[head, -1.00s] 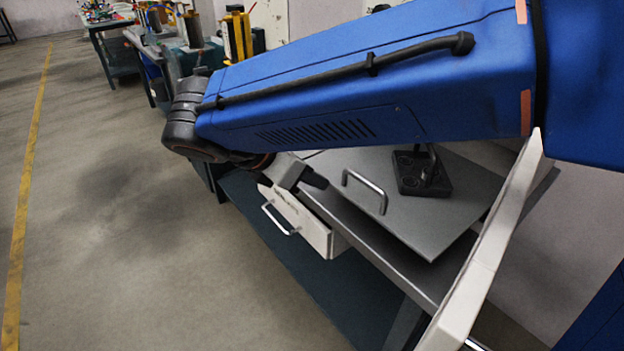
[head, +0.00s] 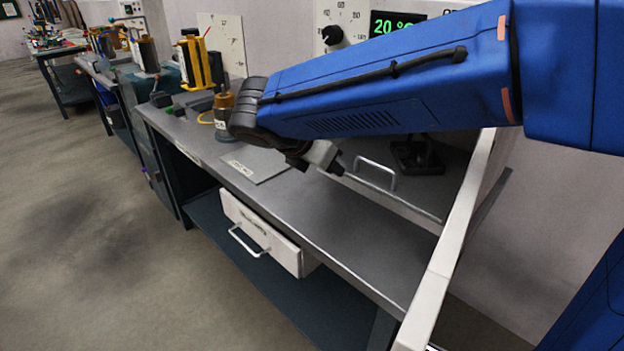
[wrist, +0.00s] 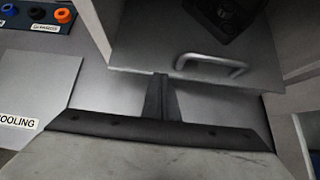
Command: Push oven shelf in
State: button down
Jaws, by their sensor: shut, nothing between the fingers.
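The oven shelf is a flat grey plate with a silver bar handle. In the head view the shelf (head: 410,198) lies within the oven, its front part showing with the handle (head: 368,172) on it. In the wrist view the shelf (wrist: 150,42) is ahead of my gripper, with its handle (wrist: 212,64) to the right of the fingers. My gripper (head: 335,166) is shut and empty at the shelf's front edge, left of the handle. Its closed fingers (wrist: 160,84) point at that edge; I cannot tell whether they touch. A dark stand (head: 418,155) stands on the shelf.
The white oven door (head: 450,250) hangs open on the right. A grey bench (head: 330,225) has a partly open white drawer (head: 268,235) below. A plate marked cooling (head: 256,163) lies left of my gripper. A yellow-topped device (head: 196,65) stands farther back.

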aim_at(353, 162)
jog(key=shift+w+d, duration=1.8)
jog(key=shift+w, duration=0.2)
